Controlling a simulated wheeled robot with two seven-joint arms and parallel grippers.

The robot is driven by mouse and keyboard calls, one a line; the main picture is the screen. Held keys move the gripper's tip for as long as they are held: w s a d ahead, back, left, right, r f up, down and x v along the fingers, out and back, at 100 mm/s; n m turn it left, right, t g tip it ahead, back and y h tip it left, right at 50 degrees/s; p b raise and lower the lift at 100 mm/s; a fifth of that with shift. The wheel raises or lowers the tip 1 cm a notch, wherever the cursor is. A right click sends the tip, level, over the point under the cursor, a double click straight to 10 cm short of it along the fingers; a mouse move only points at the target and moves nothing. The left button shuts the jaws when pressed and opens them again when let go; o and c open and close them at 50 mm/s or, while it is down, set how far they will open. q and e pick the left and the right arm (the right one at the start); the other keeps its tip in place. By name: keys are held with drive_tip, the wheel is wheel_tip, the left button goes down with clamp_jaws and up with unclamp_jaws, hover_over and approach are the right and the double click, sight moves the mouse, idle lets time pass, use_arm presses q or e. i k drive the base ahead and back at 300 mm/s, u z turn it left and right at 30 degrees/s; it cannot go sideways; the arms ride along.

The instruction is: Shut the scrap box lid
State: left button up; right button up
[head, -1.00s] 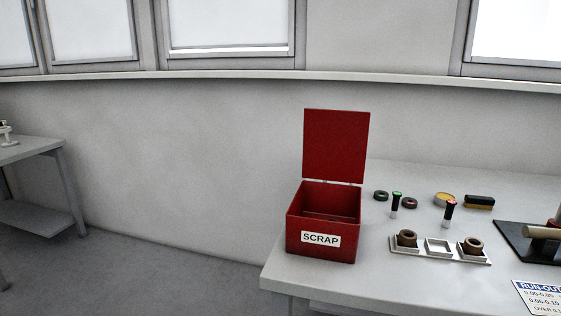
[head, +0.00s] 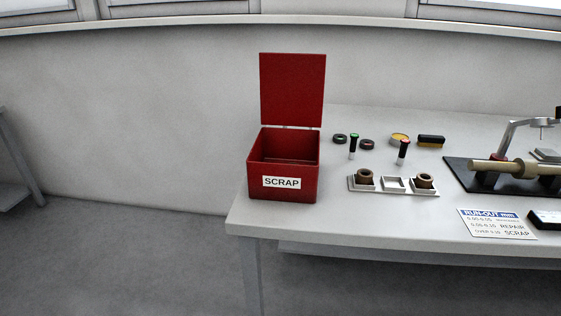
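The red scrap box (head: 255,182) stands at the left end of the white table, with a white SCRAP label on its front. Its red lid (head: 292,90) is open and stands upright at the back edge, hinged there. The inside of the box looks empty, though its floor is partly hidden by the front wall. Neither of my grippers shows in the head view.
Right of the box on the table (head: 330,222) are a tray (head: 394,192) with two brown rings, small rings and plugs, a yellow tin (head: 399,138), a brush (head: 431,141), a run-out card (head: 492,225) and a gauge stand (head: 480,186). Floor is free at left.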

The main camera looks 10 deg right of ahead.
sight(292, 85)
drive_tip(key=u, duration=1.25)
drive_tip(key=i, duration=3)
drive_tip(key=z, duration=2.65)
drive_tip(key=i, duration=1.75)
drive_tip(key=z, duration=2.65)
